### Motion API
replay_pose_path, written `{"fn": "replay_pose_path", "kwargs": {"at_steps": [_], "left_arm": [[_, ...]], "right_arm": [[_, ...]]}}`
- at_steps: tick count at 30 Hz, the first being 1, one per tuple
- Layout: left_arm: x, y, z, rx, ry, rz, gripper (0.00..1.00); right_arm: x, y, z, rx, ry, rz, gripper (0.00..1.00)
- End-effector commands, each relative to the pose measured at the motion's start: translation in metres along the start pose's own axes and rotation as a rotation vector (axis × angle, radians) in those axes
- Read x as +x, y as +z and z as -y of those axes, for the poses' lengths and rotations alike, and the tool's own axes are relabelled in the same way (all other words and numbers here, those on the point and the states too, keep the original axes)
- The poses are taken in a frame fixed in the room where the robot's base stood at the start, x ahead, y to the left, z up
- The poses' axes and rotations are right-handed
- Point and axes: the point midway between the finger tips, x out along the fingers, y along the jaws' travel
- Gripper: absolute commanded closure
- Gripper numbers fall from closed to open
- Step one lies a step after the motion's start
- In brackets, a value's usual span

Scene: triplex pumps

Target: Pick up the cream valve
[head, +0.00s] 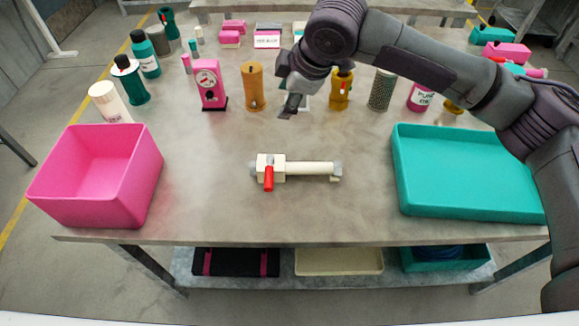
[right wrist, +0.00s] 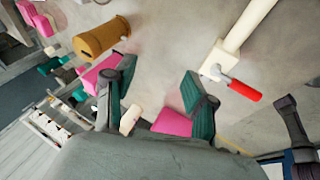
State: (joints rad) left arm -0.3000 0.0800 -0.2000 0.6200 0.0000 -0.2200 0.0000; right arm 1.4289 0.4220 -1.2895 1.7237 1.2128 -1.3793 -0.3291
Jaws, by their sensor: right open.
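The cream valve (head: 300,168) lies on its side on the middle of the grey table, with a red handle (head: 268,178) pointing toward the front edge. In the right wrist view the valve (right wrist: 240,35) shows at the upper right, partly cut off by the frame, with its red handle (right wrist: 244,90). My right gripper (head: 290,100) is above the table, behind the valve and apart from it. Its fingers are spread, and the gripper (right wrist: 158,95) is open and empty. My left gripper is not in view.
A pink bin (head: 148,165) stands at the table's left and a teal tray (head: 470,210) at its right. Behind the valve stand a pink device (head: 210,88), an orange cylinder (head: 253,88), a yellow part (head: 341,92) and several bottles. The table around the valve is clear.

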Motion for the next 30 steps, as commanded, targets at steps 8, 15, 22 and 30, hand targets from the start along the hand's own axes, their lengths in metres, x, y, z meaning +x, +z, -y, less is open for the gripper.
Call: {"fn": "replay_pose_path", "kwargs": {"at_steps": [8,15,22,30], "left_arm": [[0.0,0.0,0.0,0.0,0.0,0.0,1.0],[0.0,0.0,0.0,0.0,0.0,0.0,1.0],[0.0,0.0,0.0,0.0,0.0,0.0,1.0],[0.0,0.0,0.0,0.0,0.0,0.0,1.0]], "right_arm": [[-0.005,0.033,0.046,0.028,-0.3,0.256,0.45],[-0.003,0.046,0.062,0.022,-0.387,0.326,0.45],[0.032,0.058,0.078,0.022,-0.387,0.327,0.45],[0.052,0.065,0.086,0.022,-0.384,0.327,0.45]]}}
